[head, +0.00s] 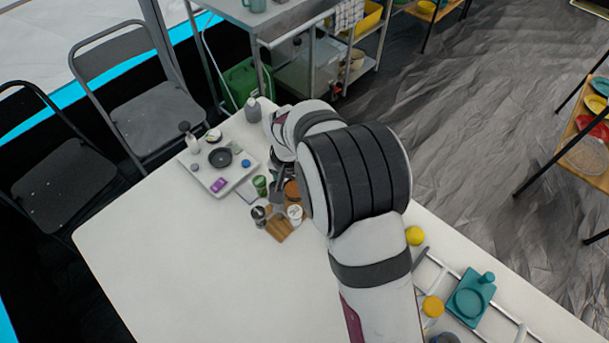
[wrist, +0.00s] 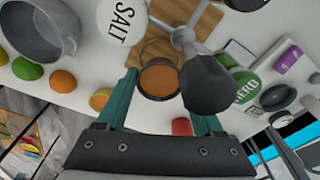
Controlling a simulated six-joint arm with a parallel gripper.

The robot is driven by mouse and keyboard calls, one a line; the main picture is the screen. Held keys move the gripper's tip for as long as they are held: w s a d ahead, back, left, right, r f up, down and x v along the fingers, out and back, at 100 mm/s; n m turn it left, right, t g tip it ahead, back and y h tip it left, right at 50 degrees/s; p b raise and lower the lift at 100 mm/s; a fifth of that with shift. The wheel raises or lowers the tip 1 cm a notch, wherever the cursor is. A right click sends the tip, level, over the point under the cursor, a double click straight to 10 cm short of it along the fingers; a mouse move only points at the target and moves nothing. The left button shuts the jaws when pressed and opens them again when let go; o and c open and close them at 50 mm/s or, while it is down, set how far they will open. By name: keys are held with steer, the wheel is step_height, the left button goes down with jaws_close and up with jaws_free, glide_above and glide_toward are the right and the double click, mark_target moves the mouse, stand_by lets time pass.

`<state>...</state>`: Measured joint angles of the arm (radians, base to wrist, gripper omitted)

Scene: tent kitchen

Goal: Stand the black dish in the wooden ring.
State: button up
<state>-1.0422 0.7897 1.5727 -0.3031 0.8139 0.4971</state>
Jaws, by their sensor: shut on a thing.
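My gripper (wrist: 162,92) has its teal fingers either side of a round, dark-rimmed dish (wrist: 160,80) with an orange-brown inside. It is shut on this dish; the right fingertip is partly hidden by a dark grey, rod-topped object (wrist: 207,85). The dish also shows orange-brown in the head view (head: 292,190), close beside my arm. Another dark round dish (head: 220,157) sits on the white tray at the left; it also shows at the right of the wrist view (wrist: 278,97). I cannot make out a wooden ring for certain; a wooden board (wrist: 150,48) lies just beyond the held dish.
A salt jar (wrist: 120,22) and a green-labelled jar (wrist: 245,85) stand close around the gripper. The white tray (head: 205,182) also carries small items. A grey pot (wrist: 35,30) and fruit are at the wrist view's left. The table's near left (head: 200,270) is clear.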

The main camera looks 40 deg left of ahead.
mark_target(294, 191)
steer(key=shift+f, duration=1.5)
steer(key=shift+f, duration=0.25)
stand_by(0.3)
steer(key=shift+r, duration=0.75)
steer(key=shift+f, duration=0.85)
stand_by(0.4)
steer(key=shift+r, duration=0.15)
steer(key=shift+r, duration=0.7)
steer(key=shift+f, duration=0.8)
